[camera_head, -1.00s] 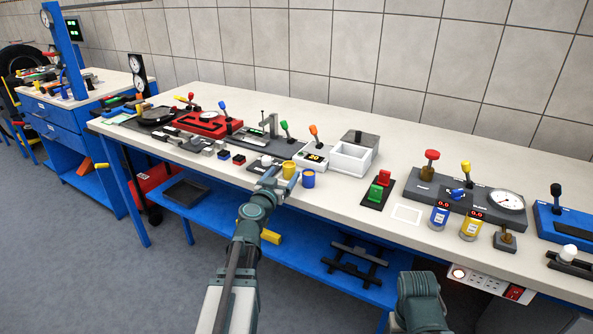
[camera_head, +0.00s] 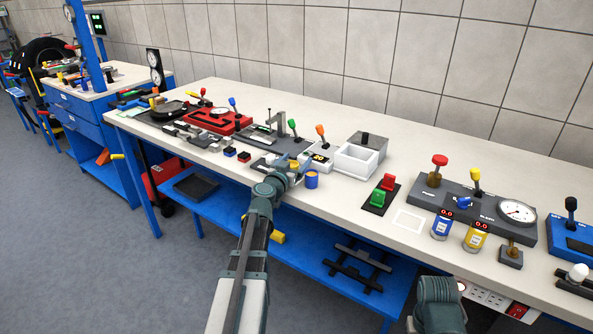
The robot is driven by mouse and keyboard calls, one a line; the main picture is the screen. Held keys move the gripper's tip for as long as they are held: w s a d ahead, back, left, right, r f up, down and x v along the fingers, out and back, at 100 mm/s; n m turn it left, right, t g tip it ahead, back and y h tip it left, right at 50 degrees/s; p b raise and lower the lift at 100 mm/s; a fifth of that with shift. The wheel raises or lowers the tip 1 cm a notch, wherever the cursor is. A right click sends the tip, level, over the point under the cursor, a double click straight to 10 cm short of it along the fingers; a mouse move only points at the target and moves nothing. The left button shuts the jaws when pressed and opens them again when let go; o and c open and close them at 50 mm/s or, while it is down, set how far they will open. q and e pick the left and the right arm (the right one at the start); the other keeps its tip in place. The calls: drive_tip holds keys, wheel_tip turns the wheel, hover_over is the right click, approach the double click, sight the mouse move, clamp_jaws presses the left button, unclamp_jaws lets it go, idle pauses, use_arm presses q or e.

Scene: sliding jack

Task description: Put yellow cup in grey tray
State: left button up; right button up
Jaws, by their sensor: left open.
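My left gripper (camera_head: 297,167) is open at the front edge of the bench, at the yellow cup (camera_head: 294,165). The gripper hides most of the cup, and I cannot tell whether they touch. A blue cup (camera_head: 311,181) with a yellowish inside stands just right of the gripper. A dark grey tray (camera_head: 196,187) lies on the blue lower shelf, left of my left arm. I cannot tell for sure that it is the tray named. My right gripper is not in view; only a link of my right arm shows at the bottom right.
A white box (camera_head: 358,163) stands right of the cups. Red and green switches (camera_head: 383,193), a gauge panel (camera_head: 480,205) and blue and yellow cans stand farther right. Small blocks and a red fixture (camera_head: 215,121) are to the left. Bare bench top lies along the wall.

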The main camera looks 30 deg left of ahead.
use_arm(q)
clamp_jaws()
idle(0.4)
